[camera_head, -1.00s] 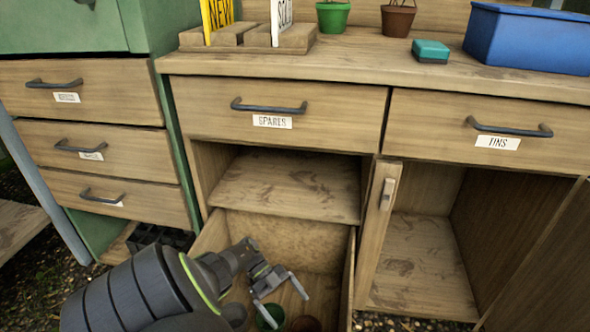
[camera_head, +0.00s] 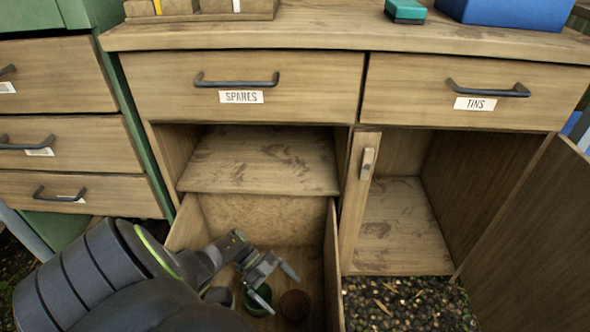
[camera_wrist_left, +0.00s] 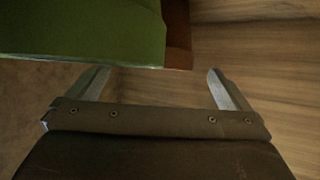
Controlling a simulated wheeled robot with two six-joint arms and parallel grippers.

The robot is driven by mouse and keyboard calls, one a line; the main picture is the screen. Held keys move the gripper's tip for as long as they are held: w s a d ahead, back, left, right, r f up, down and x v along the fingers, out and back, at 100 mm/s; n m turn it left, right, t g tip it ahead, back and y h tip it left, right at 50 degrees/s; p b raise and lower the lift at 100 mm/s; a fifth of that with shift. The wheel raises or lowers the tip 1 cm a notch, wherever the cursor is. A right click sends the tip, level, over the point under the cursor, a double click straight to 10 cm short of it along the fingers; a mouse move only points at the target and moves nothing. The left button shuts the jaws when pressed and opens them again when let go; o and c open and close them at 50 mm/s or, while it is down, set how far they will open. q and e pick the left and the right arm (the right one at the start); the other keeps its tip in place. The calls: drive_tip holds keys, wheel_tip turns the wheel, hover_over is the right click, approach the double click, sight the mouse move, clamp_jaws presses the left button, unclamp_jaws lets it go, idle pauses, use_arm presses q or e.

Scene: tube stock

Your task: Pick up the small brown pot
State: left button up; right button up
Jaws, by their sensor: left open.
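The small brown pot (camera_head: 294,305) stands low inside the open bottom drawer (camera_head: 335,260), to the right of a green pot (camera_head: 257,300). My left gripper (camera_head: 277,287) is open and empty, reaching into the drawer above the pots, and partly covers the green one. In the left wrist view my open fingers (camera_wrist_left: 160,85) show with the green pot (camera_wrist_left: 80,30) large at upper left. A strip of brown (camera_wrist_left: 178,35), likely the brown pot, shows just beyond its right edge. My right gripper is not in view.
The drawer walls close in around my left gripper. A shelf (camera_head: 262,165) lies above the drawer's back. At right, an open cupboard (camera_head: 400,220) has its door (camera_head: 545,230) swung out. A teal box (camera_head: 405,11) and a blue bin (camera_head: 510,12) stand on the worktop.

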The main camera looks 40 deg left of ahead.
use_arm(q)
drive_tip(key=x, duration=0.3)
drive_tip(key=shift+d, duration=0.4)
drive_tip(key=c, duration=1)
drive_tip(key=shift+r, duration=0.1)
